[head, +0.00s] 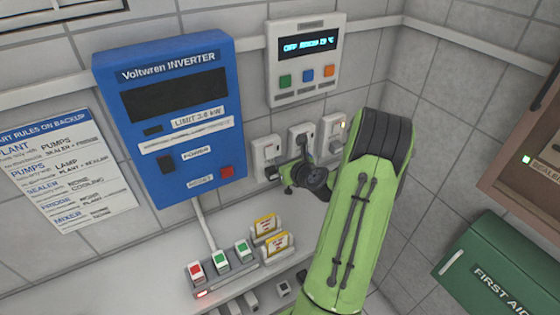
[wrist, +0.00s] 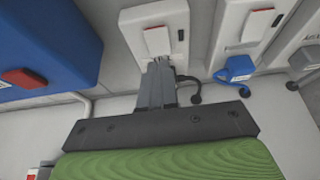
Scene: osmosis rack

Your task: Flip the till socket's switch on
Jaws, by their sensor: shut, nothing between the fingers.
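Three white wall sockets show below the control panel: a left socket (head: 263,147), a middle socket (head: 298,134) and a right socket (head: 331,127). I cannot read which is the till's. My gripper (wrist: 160,68) is shut and empty. Its tips are just below the white rocker switch (wrist: 158,40) of the left socket, seen close in the wrist view; I cannot tell whether they touch. A blue plug (wrist: 238,68) sits in the socket beside it, with a dark cable. In the head view my gripper (head: 274,171) is at the left socket's lower edge.
The blue inverter (head: 175,110) with its red button (head: 226,172) is left of the sockets. A control panel (head: 305,60) is above. A strip of red and green switches (head: 220,262) and yellow cards (head: 268,225) are below. A green first aid box (head: 490,265) is at right.

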